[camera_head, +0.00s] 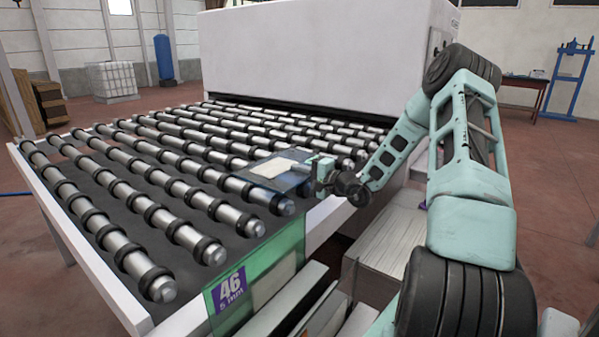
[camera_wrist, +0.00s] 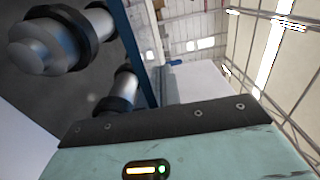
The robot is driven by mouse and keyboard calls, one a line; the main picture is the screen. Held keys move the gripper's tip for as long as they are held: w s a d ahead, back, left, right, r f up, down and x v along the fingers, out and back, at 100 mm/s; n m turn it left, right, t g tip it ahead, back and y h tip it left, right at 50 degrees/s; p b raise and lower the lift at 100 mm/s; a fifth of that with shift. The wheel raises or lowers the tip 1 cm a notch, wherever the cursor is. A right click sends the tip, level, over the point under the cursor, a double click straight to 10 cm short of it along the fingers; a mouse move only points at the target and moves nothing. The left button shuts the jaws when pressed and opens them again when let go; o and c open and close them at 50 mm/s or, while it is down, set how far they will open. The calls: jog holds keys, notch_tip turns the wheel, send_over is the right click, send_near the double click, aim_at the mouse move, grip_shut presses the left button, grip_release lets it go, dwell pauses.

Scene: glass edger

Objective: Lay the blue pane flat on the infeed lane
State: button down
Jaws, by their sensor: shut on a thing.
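The blue pane (camera_head: 262,186) is see-through and bears a pale rectangular patch. It looks close to level, over the right-hand ends of the rollers of the infeed lane (camera_head: 140,168). My gripper (camera_head: 318,173) is shut on its right edge. In the wrist view the pane shows nearly edge-on as a narrow blue strip (camera_wrist: 137,48), with lane rollers (camera_wrist: 47,45) to its left. A dark gripper pad (camera_wrist: 165,120) crosses below it. I cannot tell whether the pane touches the rollers.
A green pane (camera_head: 262,283) with a purple "46" label stands upright at the lane's near right corner. Several other panes or boards (camera_head: 318,305) stand beside it. The large white machine (camera_head: 325,50) closes the lane's far end. The left rollers are bare.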

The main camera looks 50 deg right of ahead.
aim_at(300, 186)
jog(key=shift+f+b, duration=1.9)
jog(key=shift+f, duration=0.3)
jog(key=c, duration=1.5)
grip_release()
jog(key=shift+f, duration=0.2)
